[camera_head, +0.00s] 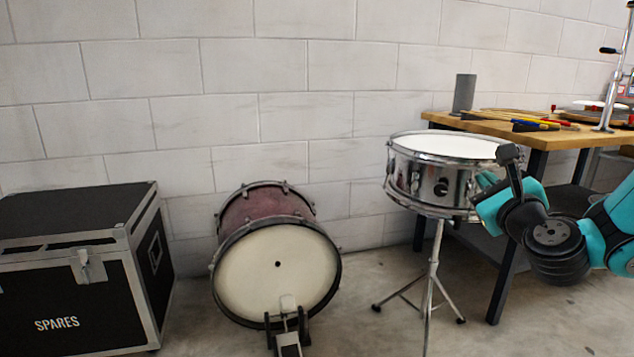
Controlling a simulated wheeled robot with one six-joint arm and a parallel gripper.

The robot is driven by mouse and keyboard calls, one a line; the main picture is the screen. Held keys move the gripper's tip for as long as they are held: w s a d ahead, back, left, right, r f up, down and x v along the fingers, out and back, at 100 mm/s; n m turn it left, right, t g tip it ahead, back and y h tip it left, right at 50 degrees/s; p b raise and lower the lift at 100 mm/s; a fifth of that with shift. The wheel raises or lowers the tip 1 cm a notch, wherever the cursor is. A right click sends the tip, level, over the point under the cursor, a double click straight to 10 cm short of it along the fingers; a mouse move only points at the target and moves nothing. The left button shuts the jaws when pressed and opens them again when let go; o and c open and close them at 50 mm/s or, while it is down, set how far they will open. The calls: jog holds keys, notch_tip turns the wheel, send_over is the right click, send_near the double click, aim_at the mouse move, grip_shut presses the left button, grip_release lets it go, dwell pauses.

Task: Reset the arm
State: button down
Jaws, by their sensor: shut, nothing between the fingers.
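My arm, teal with dark joints, comes in from the right edge and is folded in front of the workbench. My gripper (509,156) is a small dark shape at the arm's end, pointing up just right of the snare drum (417,182). It is shut, with nothing seen in it. It overlaps the drum's right rim in the picture; whether they touch cannot be told. The snare drum has a white head and chrome shell and stands upright on a tripod stand (433,270).
A wooden workbench (490,127) with dark legs stands behind my arm, bearing a grey cylinder (464,93), sticks and coloured-handled tools (540,124). A bass drum (270,270) with a pedal (288,343) sits mid-floor. A black SPARES case (70,290) stands left. Bare floor (375,335) shows between the drums.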

jog(key=s+a+f+n+g+y, duration=0.1)
jog(key=s+a+n+g+y, duration=0.4)
jog(key=a+n, duration=0.55)
jog(key=s+a+f+n+g+y, duration=0.2)
jog(key=s+a+n+g+y, duration=0.35)
jog(key=a+n, duration=0.45)
jog(key=s+d+f+n+g+h, duration=0.15)
jog(key=s+n+g, duration=0.25)
jog(key=s+n, duration=0.45)
jog(key=s+f+n+g+h, duration=0.25)
jog(key=s+n+g, duration=0.25)
jog(key=s+n, duration=0.35)
notch_tip(320, 180, up, 37)
jog(key=s+p, duration=0.1)
jog(key=p, duration=3.6)
jog(key=shift+d+m+h, duration=0.35)
jog(key=shift+m+h, duration=0.1)
